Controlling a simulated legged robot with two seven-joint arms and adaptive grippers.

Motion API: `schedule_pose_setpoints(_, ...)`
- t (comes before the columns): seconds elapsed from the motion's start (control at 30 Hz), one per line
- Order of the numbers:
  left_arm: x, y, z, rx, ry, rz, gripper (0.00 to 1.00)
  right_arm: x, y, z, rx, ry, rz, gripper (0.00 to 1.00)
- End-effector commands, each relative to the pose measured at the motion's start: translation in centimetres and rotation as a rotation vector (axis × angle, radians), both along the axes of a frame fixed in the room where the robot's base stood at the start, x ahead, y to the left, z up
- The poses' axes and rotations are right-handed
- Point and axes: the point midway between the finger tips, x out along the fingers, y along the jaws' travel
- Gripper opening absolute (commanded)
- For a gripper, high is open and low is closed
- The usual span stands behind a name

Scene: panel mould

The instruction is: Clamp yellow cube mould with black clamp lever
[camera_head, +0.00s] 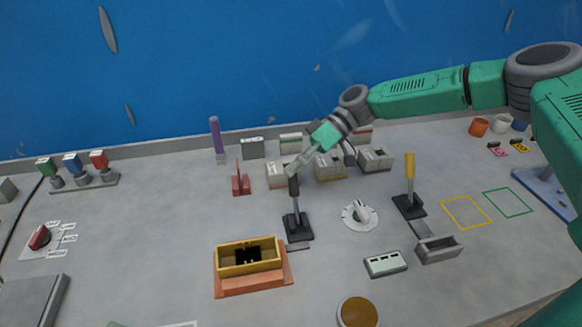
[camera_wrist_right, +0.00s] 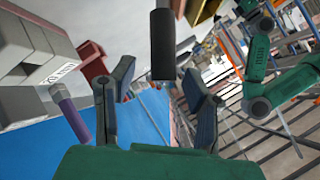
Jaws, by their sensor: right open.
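The yellow cube mould (camera_head: 233,271) is an open-topped box with a dark inside, seated on an orange base at the front centre. The black clamp lever (camera_head: 297,226) stands upright on its dark base just right and behind the mould. My right gripper (camera_head: 296,170) is at the top of the lever's handle, coming from the upper right. In the right wrist view, the dark handle (camera_wrist_right: 162,40) reaches in between the two spread fingers of my right gripper (camera_wrist_right: 157,74). Contact with the handle cannot be told. My left gripper is not in view.
A yellow-handled lever (camera_head: 409,180) stands to the right, with a white-grey dial (camera_head: 359,215) between the levers. Grey boxes (camera_head: 375,158) and a red part (camera_head: 240,184) stand behind. A round brown-topped button (camera_head: 358,312) is at the front. The panel left of the mould has free room.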

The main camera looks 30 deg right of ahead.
Motion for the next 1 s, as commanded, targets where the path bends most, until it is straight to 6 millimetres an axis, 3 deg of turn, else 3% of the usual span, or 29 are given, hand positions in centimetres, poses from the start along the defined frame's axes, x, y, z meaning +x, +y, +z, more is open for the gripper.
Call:
schedule_pose_setpoints(0.33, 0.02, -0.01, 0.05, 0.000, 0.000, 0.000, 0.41, -0.03, 0.62, -0.23, -0.002, 0.000, 0.000, 0.43)
schedule_pose_setpoints(0.37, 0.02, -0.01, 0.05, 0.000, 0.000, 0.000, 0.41, -0.03, 0.63, -0.22, -0.002, 0.000, 0.000, 0.36)
schedule_pose_setpoints(0.47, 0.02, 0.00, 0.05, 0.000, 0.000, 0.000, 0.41, -0.03, 0.62, -0.21, -0.002, 0.000, 0.001, 0.01)
schedule_pose_setpoints(1.0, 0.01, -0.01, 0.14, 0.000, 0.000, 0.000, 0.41, -0.62, 0.58, 0.11, -0.010, -0.041, 0.002, 0.00)
